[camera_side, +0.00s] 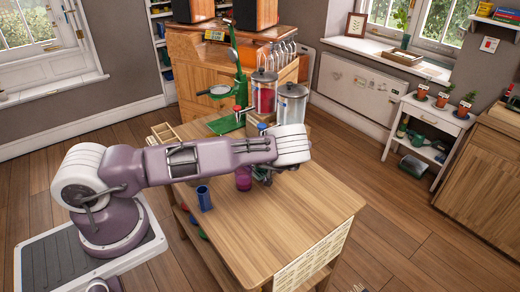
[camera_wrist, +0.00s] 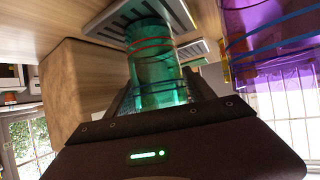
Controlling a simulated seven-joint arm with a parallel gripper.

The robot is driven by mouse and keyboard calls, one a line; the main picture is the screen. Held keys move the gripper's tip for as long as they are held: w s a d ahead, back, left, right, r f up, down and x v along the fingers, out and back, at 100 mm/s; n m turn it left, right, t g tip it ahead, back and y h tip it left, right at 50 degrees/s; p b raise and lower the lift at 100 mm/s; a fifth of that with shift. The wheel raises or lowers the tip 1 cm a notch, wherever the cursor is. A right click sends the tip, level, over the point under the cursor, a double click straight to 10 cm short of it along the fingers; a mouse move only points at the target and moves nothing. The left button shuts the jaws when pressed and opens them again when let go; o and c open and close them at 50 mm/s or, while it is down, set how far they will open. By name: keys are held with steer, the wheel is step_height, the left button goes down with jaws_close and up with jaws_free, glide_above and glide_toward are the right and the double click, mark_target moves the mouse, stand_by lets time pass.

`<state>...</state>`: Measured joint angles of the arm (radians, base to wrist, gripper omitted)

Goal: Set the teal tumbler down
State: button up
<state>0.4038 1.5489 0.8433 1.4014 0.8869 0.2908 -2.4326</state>
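The teal tumbler (camera_wrist: 158,70) is see-through, with coloured bands around it, and fills the middle of the wrist view. My gripper (camera_wrist: 160,96) has a finger on each side of it and is shut on it. In the side view my gripper (camera_side: 264,172) is low over the wooden table, just right of a magenta-purple tumbler (camera_side: 243,179). There the teal tumbler is mostly hidden by my wrist. Whether its base touches anything is not clear. In the wrist view the purple tumbler (camera_wrist: 275,45) is close on the right.
A blue tumbler (camera_side: 204,198) stands near the table's left edge. Two drink dispensers (camera_side: 291,103) stand behind my gripper. A slotted grey plate (camera_wrist: 185,14) lies beyond the teal tumbler, and a wooden block (camera_wrist: 80,90) is at left. The table's front (camera_side: 280,225) is clear.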

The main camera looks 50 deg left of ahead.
steer(key=shift+d+r, duration=0.1)
steer(key=shift+r, duration=0.15)
steer(key=v, duration=1.2)
steer(key=s+d+r+m+g+h, duration=0.1)
steer(key=s+d+r+h, duration=0.2)
steer(key=s+r, duration=0.3)
steer(key=s+d+r+m+g+h, duration=0.1)
steer(key=s+d+r+m+h, duration=0.2)
steer(key=r, duration=0.5)
steer(key=s+d+r+h, duration=0.3)
steer(key=s+r, duration=0.3)
steer(key=s+d+r+m+t+h, duration=0.1)
steer(key=s+d+r+m, duration=0.2)
steer(key=s, duration=0.4)
steer(key=s+d+r+m+t+h, duration=0.1)
steer(key=s+d+r+m, duration=0.3)
steer(key=s, duration=0.4)
steer(key=r+m, duration=0.1)
steer(key=m, duration=0.1)
steer(key=shift+s+m+t, duration=0.3)
steer(key=shift+s+t, duration=0.05)
steer(key=shift+t, duration=0.05)
